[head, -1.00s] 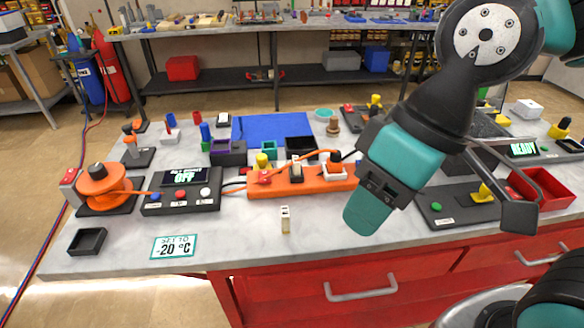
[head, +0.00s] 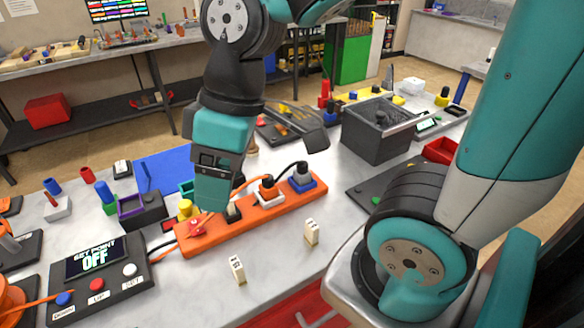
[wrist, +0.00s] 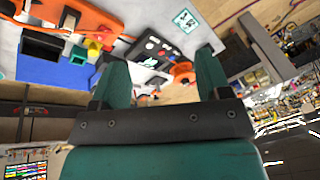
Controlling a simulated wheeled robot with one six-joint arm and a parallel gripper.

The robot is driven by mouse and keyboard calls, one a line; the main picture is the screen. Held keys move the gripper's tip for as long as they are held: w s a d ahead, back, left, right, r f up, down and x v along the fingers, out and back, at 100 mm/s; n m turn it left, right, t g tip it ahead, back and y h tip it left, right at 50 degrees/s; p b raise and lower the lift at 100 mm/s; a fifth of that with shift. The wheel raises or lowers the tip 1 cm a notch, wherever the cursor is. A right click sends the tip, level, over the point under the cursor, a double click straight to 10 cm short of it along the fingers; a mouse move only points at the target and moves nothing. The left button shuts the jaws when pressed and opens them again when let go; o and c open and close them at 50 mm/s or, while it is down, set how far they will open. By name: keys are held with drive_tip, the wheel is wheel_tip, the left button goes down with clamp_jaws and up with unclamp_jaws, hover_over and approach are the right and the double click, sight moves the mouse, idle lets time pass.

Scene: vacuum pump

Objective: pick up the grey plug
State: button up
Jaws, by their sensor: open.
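The orange power strip (head: 222,231) lies on the bench. A dark grey plug with a pale top (head: 233,212) sits in it, beside the red switch (head: 196,228). A white plug (head: 268,191) and a blue-based plug (head: 302,178) sit farther right. My gripper (head: 212,203) points down just behind and left of the grey plug, partly overlapping it; I cannot tell its height. In the wrist view my gripper (wrist: 162,80) has its fingers wide apart with nothing held. The strip (wrist: 92,12) shows there at the upper left, outside the fingers.
Two small pale blocks (head: 237,269) (head: 311,231) stand in front of the strip. The OFF display box (head: 100,270) is at front left. A purple bin (head: 142,210) and yellow part (head: 185,208) stand close behind. A grey box (head: 378,130) is behind right.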

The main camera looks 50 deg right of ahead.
drive_tip(key=w+d+n+h, duration=0.1)
drive_tip(key=w+d, duration=0.3)
drive_tip(key=w, duration=0.1)
drive_tip(key=n+h+p, duration=0.3)
drive_tip(key=n+p, duration=0.1)
drive_tip(key=n, duration=0.2)
hover_over(303, 163)
drive_tip(key=shift+g, duration=0.3)
drive_tip(key=f, duration=1.5)
drive_tip(key=shift+a+f, duration=0.1)
drive_tip(key=shift+a, duration=0.15)
drive_tip(key=shift+d+f+p, duration=0.2)
drive_tip(key=shift+f+p, duration=0.8)
drive_tip(key=shift+f, duration=1.95)
drive_tip(key=c, duration=1)
